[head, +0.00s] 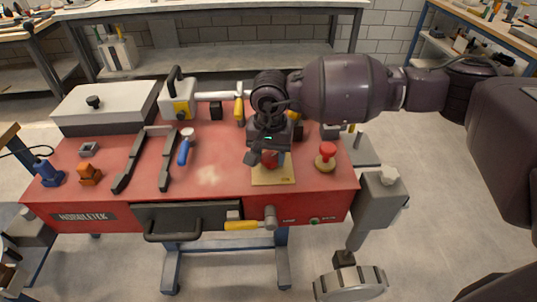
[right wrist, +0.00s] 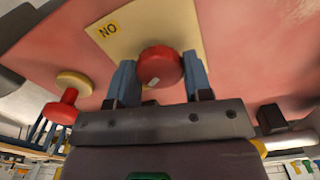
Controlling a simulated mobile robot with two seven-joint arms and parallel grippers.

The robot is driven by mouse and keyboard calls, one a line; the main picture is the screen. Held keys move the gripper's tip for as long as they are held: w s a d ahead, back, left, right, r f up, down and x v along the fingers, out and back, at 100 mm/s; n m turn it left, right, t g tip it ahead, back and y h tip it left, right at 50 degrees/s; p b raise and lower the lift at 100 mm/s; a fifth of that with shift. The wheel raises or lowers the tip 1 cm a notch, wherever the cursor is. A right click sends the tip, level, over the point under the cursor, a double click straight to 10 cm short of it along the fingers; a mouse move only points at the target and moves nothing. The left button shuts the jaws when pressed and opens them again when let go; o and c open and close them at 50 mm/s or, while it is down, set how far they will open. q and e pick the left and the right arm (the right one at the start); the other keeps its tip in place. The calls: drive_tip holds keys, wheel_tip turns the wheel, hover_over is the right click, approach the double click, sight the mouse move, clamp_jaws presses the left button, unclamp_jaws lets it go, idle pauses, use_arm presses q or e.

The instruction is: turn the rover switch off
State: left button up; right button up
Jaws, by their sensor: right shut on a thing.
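A red knob (head: 270,160) stands on a cream plate (head: 273,180) on the red bench top. In the right wrist view the red knob (right wrist: 160,66) sits between the two blue fingers of my right gripper (right wrist: 160,80), which is shut on it. A small pale mark shows on the knob's face. In the head view my right gripper (head: 268,155) reaches down from above and hides part of the knob. My left gripper is not in view.
A red mushroom button (head: 327,155) on a tan base stands right of the plate. A blue-handled tool (head: 184,150) and dark rails (head: 143,160) lie left. A yellow-handled lever (head: 243,225) is on the bench front.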

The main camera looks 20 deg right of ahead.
sight(270, 156)
drive_tip(key=shift+n+b, duration=0.35)
drive_tip(key=shift+n, duration=1.05)
drive_tip(key=o, duration=0.9)
wheel_tip(270, 156, up, 9)
drive_tip(key=shift+r+p, duration=0.15)
drive_tip(key=shift+p, duration=0.3)
drive_tip(key=shift+r, duration=0.8)
